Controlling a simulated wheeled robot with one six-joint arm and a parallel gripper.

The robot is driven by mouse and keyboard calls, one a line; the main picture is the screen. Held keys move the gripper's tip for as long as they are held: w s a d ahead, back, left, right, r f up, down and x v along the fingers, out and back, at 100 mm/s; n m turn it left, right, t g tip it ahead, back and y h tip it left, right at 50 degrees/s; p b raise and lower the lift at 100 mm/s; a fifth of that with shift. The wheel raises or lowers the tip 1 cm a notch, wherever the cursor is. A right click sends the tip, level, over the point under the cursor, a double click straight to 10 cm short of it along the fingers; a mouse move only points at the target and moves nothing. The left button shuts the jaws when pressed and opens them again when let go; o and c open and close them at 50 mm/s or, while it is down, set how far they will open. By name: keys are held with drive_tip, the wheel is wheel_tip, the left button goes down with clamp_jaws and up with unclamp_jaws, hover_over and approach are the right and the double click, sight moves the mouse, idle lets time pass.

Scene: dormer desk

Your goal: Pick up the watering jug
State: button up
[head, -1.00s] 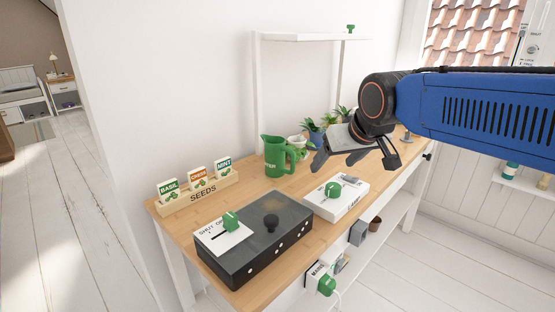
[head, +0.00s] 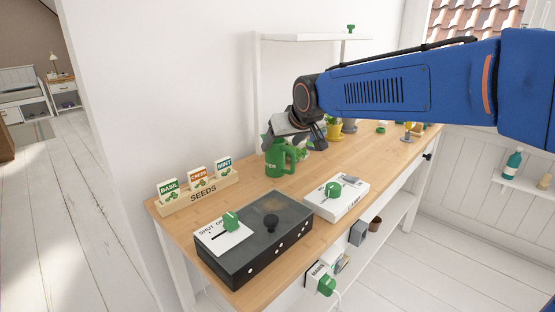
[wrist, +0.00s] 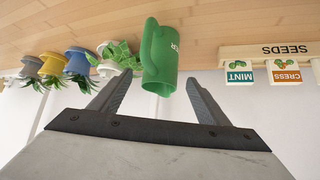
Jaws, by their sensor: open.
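The green watering jug (head: 277,160) stands upright on the wooden desk (head: 285,205), near the wall. In the wrist view the jug (wrist: 162,62) lies between the lines of my gripper's two fingers, just beyond their tips, with its handle or spout towards the picture's left. I cannot tell whether a finger touches the jug.
A seed rack (head: 207,193) stands left of the jug. A dark box (head: 255,245) and a white box (head: 343,203) lie in front. Potted plants (wrist: 78,62) stand close on the jug's other side. A white shelf (head: 300,37) hangs above. Bare desk lies before the jug.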

sight(273, 154)
drive_tip(key=x, duration=1)
drive_tip(key=shift+s+f, duration=0.15)
drive_tip(key=c, duration=1.4)
drive_tip(key=shift+r, duration=0.2)
wheel_tip(273, 154, up, 10)
drive_tip(key=shift+f, duration=0.2)
